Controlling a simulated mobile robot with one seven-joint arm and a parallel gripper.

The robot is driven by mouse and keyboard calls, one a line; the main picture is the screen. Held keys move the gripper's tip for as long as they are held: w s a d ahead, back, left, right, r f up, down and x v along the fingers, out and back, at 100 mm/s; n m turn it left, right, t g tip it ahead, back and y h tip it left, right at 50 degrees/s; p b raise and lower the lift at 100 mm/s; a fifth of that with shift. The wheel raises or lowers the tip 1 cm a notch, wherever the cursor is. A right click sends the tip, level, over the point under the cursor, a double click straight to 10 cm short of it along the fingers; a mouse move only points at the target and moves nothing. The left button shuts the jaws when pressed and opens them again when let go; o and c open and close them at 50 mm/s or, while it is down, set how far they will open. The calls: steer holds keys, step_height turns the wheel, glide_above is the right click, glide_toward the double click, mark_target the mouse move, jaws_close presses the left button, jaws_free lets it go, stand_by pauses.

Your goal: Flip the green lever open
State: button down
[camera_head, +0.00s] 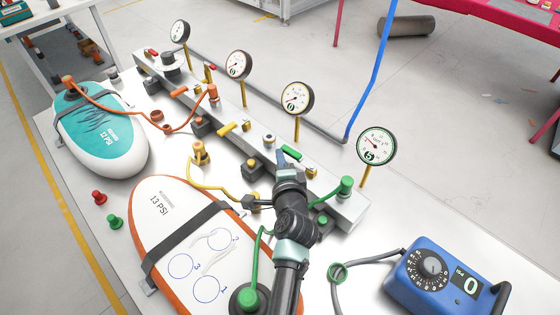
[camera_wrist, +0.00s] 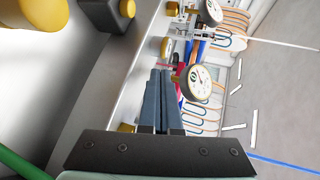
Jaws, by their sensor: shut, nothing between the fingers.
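My gripper (camera_head: 288,153) is over the metal rail (camera_head: 335,205) in the head view, in front of its right half. In the wrist view its two dark blue fingers (camera_wrist: 160,75) lie side by side, shut and empty. A green hose fitting (camera_head: 346,186) stands upright on the rail's right end. A pressure gauge (camera_wrist: 197,82) appears beside the fingers in the wrist view.
Several gauges, including the rightmost one (camera_head: 376,144), stand on stems along the rail. A yellow lever (camera_head: 227,129) lies farther left. An orange-edged board (camera_head: 165,215), a teal board (camera_head: 100,135) and a blue pump box (camera_head: 432,282) crowd the white table. Hoses loop around my arm.

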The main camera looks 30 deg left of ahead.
stand_by(0.7)
steer(key=v, duration=1.2)
steer(key=shift+s+d+r, duration=0.2)
steer(key=shift+s+r, duration=0.05)
